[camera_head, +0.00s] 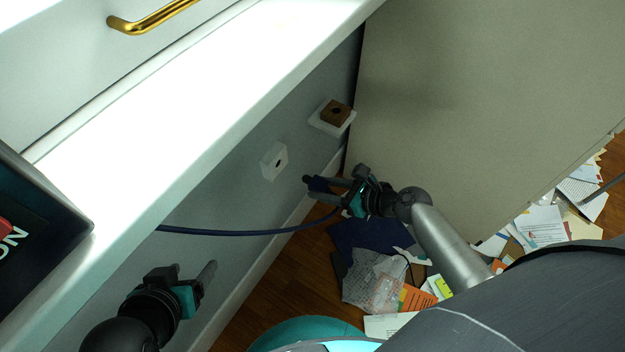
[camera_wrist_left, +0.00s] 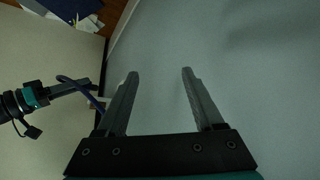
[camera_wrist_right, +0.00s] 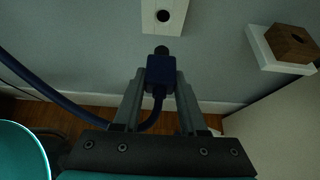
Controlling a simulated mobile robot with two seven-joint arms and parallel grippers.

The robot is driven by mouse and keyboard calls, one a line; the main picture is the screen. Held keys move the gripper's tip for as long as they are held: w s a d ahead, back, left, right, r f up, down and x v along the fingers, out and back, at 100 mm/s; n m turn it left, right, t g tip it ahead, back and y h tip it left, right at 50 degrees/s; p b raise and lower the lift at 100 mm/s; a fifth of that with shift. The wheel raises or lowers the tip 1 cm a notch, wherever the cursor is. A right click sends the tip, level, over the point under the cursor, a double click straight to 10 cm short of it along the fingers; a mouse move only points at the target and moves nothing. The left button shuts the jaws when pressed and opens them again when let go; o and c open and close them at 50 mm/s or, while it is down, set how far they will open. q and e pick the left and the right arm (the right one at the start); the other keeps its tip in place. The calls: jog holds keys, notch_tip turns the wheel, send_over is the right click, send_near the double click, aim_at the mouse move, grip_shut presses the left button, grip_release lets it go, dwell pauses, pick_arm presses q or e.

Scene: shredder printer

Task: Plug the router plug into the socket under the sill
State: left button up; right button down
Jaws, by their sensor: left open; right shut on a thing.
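The router plug is a dark blue block (camera_wrist_right: 161,72) with a dark round tip and a blue cord. My right gripper (camera_head: 314,189) is shut on it, and the plug (camera_head: 320,184) is held off the wall. A white socket (camera_head: 274,161) with one dark hole is on the wall under the sill. In the right wrist view this socket (camera_wrist_right: 163,16) is just beyond the plug tip, which appears close to its lower edge; I cannot tell if they touch. My left gripper (camera_head: 201,282) is open and empty near the wall, lower left; its spread fingers show in the left wrist view (camera_wrist_left: 160,75).
A second white plate with a brown holed block (camera_head: 332,113) is on the wall to the right, near a beige panel (camera_head: 460,90). The white sill (camera_head: 200,100) overhangs the wall. The blue cord (camera_head: 240,232) sags along the wall. Papers (camera_head: 375,275) litter the floor.

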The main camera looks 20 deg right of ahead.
aim_at(312, 178)
pick_arm(q)
jog(key=shift+s+d, duration=0.1)
jog(key=shift+s, duration=0.05)
pick_arm(e)
jog(key=shift+s, duration=0.15)
jog(key=shift+d+r+p, duration=0.1)
jog(key=shift+p, duration=0.3)
jog(key=shift+w, duration=0.2)
jog(key=shift+w+a, duration=1)
jog(key=shift+w, duration=0.05)
pick_arm(q)
jog(key=shift+s+a+r+g+y+p, duration=0.2)
jog(key=shift+s+a+g+y, duration=0.1)
jog(key=shift+s+a+g, duration=0.45)
jog(key=shift+s+a+r+g+y+p, duration=0.15)
jog(key=shift+s+a+g+y, duration=0.15)
jog(key=shift+s+a+g, duration=0.4)
pick_arm(e)
jog(key=shift+w+a, duration=0.8)
jog(key=shift+w, duration=0.25)
pick_arm(q)
jog(key=shift+a+r, duration=0.1)
jog(key=shift+s, duration=0.15)
